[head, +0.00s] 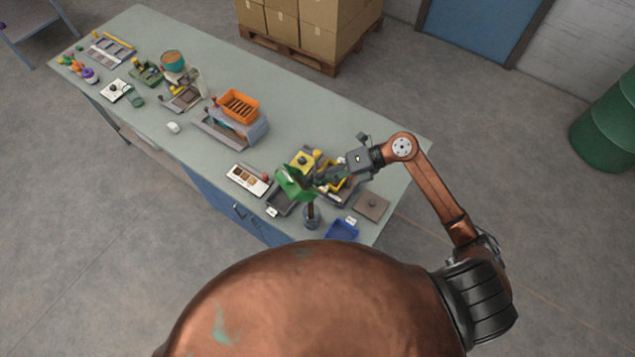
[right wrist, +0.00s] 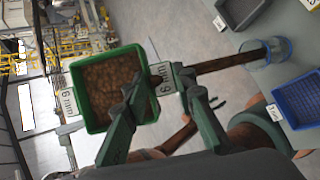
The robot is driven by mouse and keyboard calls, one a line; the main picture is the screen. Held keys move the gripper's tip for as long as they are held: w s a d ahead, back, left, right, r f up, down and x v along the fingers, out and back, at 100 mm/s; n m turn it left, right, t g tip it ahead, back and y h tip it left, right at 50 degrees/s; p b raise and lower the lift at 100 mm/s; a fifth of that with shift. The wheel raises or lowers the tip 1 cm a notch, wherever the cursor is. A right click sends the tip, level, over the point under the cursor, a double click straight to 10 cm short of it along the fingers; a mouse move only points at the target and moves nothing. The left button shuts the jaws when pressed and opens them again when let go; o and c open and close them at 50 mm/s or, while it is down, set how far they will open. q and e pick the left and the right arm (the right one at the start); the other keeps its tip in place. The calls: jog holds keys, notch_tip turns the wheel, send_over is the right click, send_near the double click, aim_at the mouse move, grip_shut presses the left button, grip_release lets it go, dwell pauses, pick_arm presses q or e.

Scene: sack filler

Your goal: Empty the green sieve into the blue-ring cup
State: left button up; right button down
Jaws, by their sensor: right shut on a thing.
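My right gripper (head: 313,181) is shut on the green sieve (head: 293,184) at the right part of the bench and holds it tilted in the air. In the right wrist view the sieve (right wrist: 134,124) has a green rim, holds many brown grains and carries size labels. A brown stream (right wrist: 225,61) runs from the sieve's side down into the clear blue-ring cup (right wrist: 284,47). The cup (head: 312,224) stands on the bench below the sieve in the head view. How full the cup is cannot be told. My left gripper is not in view.
A blue tray (head: 343,230) stands right of the cup and a dark grey tray (head: 277,206) left of it. A brown square plate (head: 371,206) lies farther right. An orange basket (head: 240,106) sits on a grey machine mid-bench. Yellow items stand behind the sieve.

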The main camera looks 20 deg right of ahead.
jog(key=y+b, duration=0.2)
jog(key=f+m+y+b, duration=0.1)
jog(key=y+b, duration=0.1)
jog(key=b, duration=0.1)
jog(key=m+y+b, duration=0.1)
jog(key=y+b, duration=0.1)
jog(key=b, duration=0.1)
jog(key=shift+s+a+f+y, duration=0.15)
jog(key=shift+a+f+y, duration=0.15)
jog(key=shift+a, duration=0.1)
jog(key=m+y+b, duration=0.1)
jog(key=b, duration=0.1)
jog(key=m+t+y+b, duration=0.1)
jog(key=y, duration=0.1)
jog(key=shift+s+a+y+b, duration=0.1)
jog(key=shift+a+y+b, duration=0.2)
jog(key=shift+a+b, duration=0.1)
jog(key=shift+a+m+t+y+b, duration=0.15)
jog(key=shift+m+t+y+b, duration=0.55)
jog(key=shift+m+y+b, duration=0.15)
jog(key=shift+a+r+m+t+y, duration=0.1)
jog(key=shift+r+m+t+y, duration=0.1)
jog(key=shift+m+t+y, duration=0.3)
jog(key=shift+r, duration=0.1)
